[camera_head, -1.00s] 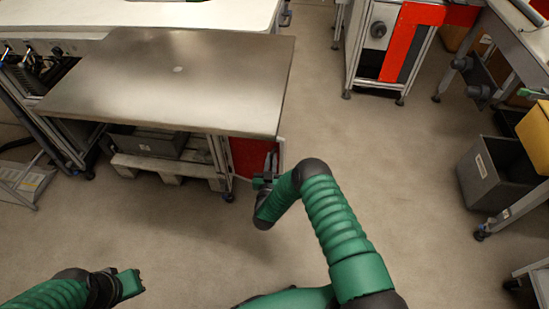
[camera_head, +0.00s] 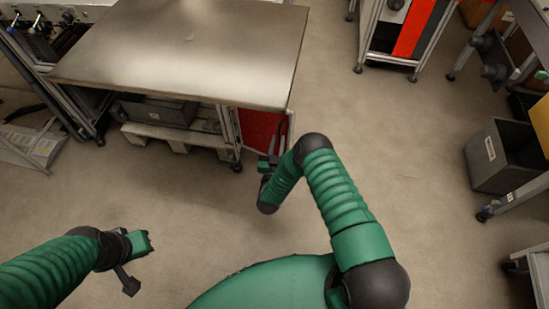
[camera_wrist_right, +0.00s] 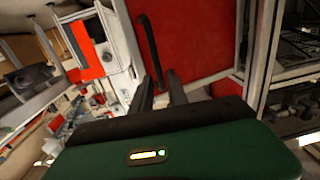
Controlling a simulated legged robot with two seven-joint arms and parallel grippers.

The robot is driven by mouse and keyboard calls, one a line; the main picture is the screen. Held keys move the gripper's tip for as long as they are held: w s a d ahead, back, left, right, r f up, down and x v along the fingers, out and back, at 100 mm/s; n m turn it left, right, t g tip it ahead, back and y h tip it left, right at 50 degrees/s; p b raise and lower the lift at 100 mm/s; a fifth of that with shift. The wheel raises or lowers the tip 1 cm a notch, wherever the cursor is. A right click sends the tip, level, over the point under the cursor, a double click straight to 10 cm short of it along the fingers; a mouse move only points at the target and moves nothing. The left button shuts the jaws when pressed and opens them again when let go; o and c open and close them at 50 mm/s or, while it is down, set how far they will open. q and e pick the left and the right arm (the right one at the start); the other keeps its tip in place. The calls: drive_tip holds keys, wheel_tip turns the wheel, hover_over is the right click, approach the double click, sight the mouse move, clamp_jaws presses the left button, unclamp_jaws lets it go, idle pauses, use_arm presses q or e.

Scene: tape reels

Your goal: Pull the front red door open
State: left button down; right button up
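The red door (camera_head: 260,128) is at the right end of the bench's front, under the metal top. It fills much of the right wrist view (camera_wrist_right: 200,40) and appears closed. Its black bar handle (camera_wrist_right: 150,45) stands out from the panel. My right gripper (camera_head: 268,163) is at the door's lower right in the head view. In the right wrist view its two dark fingers (camera_wrist_right: 160,90) are apart, with the handle's near end between them. Contact is unclear. My left gripper (camera_head: 138,260) is at the lower left, away from the door; its finger opening is unclear.
The bench's metal top (camera_head: 190,50) overhangs the door. A grey box (camera_head: 158,110) on a pallet (camera_head: 175,137) sits beneath it. Another red-fronted cart (camera_head: 412,30) stands at the back right, and a grey bin (camera_head: 495,155) at the right. The floor between is clear.

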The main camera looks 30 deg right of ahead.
drive_tip(key=p+v, duration=0.4)
drive_tip(key=v, duration=0.8)
